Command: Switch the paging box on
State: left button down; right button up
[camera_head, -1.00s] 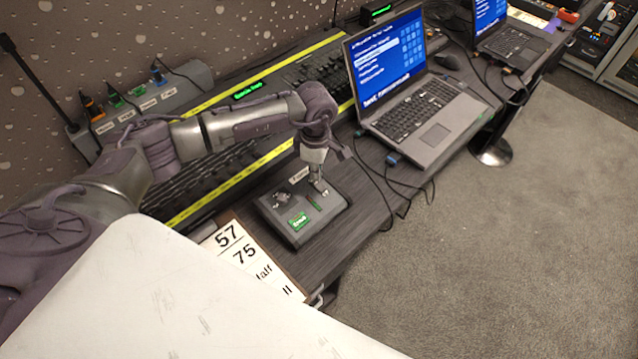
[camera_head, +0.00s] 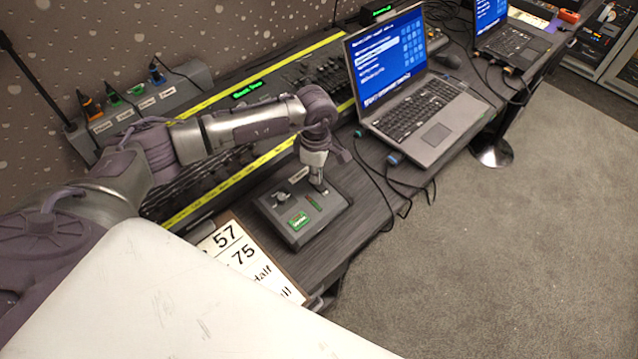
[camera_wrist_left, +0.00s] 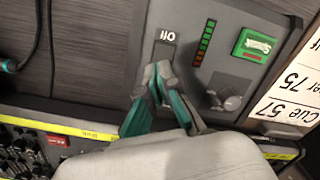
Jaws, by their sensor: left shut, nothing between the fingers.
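The paging box (camera_head: 280,225) is a low grey box on the desk with a knob, a green lit display (camera_head: 298,220) and a column of small lights. In the left wrist view, its rocker or slide switch (camera_wrist_left: 166,50) sits in a dark slot with a white marking at one end. My left gripper (camera_head: 319,188) reaches down to the switch end of the box. In the left wrist view its shut, empty fingertips (camera_wrist_left: 158,72) are over the slot and hide part of the switch; I cannot tell whether they touch it. My right gripper is not in view.
A cue card (camera_head: 240,255) lies beside the box near the desk's front edge. An open laptop (camera_head: 425,110) and cables (camera_head: 385,180) are to the right. A long fader console (camera_head: 205,185) with yellow strips runs behind the box.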

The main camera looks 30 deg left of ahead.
pick_arm(q)
jog(key=shift+f, duration=0.2)
jog(key=shift+r+p, duration=1.9)
jog(key=shift+r, duration=1.65)
jog(key=shift+d+f, duration=0.1)
